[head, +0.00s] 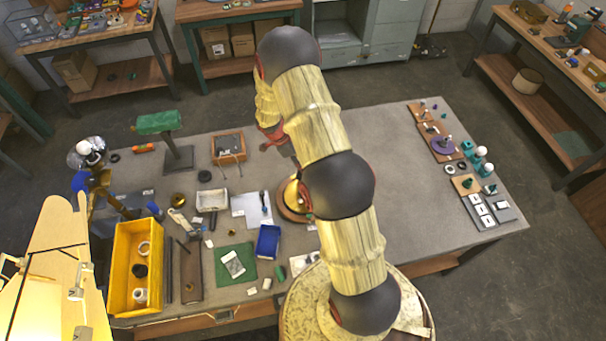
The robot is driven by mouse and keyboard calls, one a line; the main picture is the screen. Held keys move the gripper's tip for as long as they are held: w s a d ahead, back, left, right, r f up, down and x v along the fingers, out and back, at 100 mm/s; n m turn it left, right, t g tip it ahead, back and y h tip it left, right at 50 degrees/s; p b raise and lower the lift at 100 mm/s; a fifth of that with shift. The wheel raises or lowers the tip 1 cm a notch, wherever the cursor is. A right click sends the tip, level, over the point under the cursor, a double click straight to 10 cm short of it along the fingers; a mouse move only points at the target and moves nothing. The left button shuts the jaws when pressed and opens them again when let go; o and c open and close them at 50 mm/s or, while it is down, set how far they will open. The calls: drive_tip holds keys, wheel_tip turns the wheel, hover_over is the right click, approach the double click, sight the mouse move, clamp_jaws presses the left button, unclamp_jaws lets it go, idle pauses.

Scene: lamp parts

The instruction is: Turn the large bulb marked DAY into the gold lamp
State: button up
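The gold lamp (291,197) stands on a round wooden base near the middle of the table, partly hidden behind my arm. Two white bulbs, an upper one (480,151) and a lower one (487,170), stand in teal holders at the table's right end. Any marking on them is too small to read, so I cannot tell which one says DAY. My arm rises across the middle of the view and bends down beyond the lamp. The end of my gripper (287,150) is mostly hidden behind my arm; its fingers and anything between them do not show.
At left stand a yellow bin (123,268), a green-headed stand (178,155) and another lamp with a white bulb (84,147). A blue tray (268,242) and green mat (222,275) lie left of my arm.

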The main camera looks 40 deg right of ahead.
drive_tip(key=shift+m, duration=0.3)
drive_tip(key=shift+c, duration=0.3)
drive_tip(key=o, duration=0.5)
drive_tip(key=shift+m, duration=0.3)
drive_tip(key=o, duration=0.6)
drive_tip(key=shift+c, duration=0.2)
drive_tip(key=shift+r, duration=0.1)
drive_tip(key=v, duration=1.1)
drive_tip(key=shift+w+r, duration=0.35)
drive_tip(key=shift+s+f, duration=0.1)
drive_tip(key=shift+s, duration=0.05)
